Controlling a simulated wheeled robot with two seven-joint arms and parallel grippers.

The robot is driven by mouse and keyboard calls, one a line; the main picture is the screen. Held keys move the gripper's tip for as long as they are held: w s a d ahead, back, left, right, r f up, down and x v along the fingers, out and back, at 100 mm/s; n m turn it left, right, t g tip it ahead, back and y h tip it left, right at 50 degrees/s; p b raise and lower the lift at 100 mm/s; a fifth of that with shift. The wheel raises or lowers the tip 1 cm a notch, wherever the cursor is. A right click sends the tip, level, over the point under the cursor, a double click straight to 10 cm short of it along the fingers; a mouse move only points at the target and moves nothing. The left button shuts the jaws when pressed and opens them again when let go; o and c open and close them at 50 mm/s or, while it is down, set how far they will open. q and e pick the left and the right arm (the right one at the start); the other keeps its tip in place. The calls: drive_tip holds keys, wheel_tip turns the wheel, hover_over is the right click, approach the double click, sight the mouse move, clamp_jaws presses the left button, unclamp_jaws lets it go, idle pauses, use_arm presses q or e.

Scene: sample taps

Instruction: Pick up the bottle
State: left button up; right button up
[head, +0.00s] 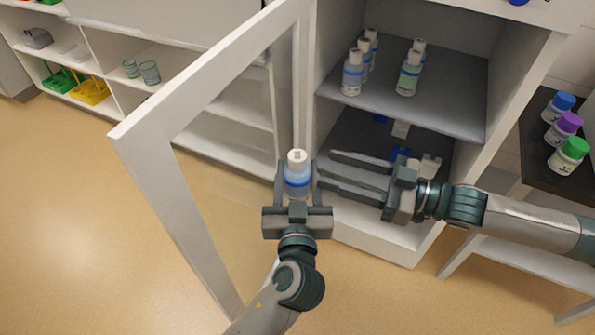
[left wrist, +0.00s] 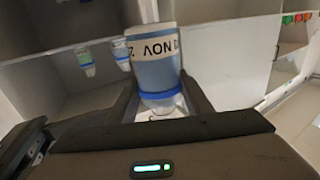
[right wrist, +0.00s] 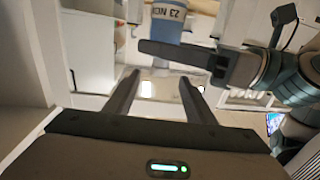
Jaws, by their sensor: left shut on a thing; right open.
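A bottle with a white cap and blue-tinted liquid (head: 297,177) stands between the fingers of my left gripper (head: 297,186) in the head view, in front of the open cabinet. My left gripper is shut on it; the bottle and its printed label fill the middle of the left wrist view (left wrist: 157,68). Part of the bottle shows at the top of the right wrist view (right wrist: 170,18). My right gripper (head: 326,169) is open and empty, its fingers pointing left, just right of the bottle. Its two fingers also show apart in the right wrist view (right wrist: 160,92).
Several similar bottles stand on the cabinet's grey upper shelf (head: 450,95). Blue and white items sit on the lower shelf, partly behind my right gripper. An open framed door (head: 170,190) stands left of my left arm. Bottles with coloured caps (head: 567,125) stand on the right-hand table.

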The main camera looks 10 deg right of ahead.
drive_tip(key=w+d+r+n+t+h, duration=0.1)
drive_tip(key=w+d+n+t, duration=0.1)
drive_tip(key=w, duration=0.5)
drive_tip(key=w+f+m+t+h, duration=0.25)
drive_tip(key=w+f, duration=0.25)
drive_tip(key=f, duration=0.3)
drive_tip(key=d+f+m+h, duration=0.2)
drive_tip(key=f+m+h, duration=0.1)
drive_tip(key=f, duration=0.8)
drive_tip(key=d+f+m+h, duration=0.2)
drive_tip(key=f+h, duration=0.1)
drive_tip(key=f, duration=0.8)
drive_tip(key=s+d+f+m+g+h, duration=0.1)
drive_tip(key=s+f+m+g+h, duration=0.1)
drive_tip(key=s+f, duration=1)
drive_tip(key=s+d+f+m+g+h, duration=0.1)
drive_tip(key=s+f+m+g+h, duration=0.15)
drive_tip(key=s+f, duration=0.9)
drive_tip(key=s+a+f+g, duration=0.1)
drive_tip(key=s+f+g, duration=0.1)
drive_tip(key=s+f, duration=0.8)
drive_tip(key=shift+s+a+g+h, duration=0.15)
drive_tip(key=shift+a+g+h, duration=0.25)
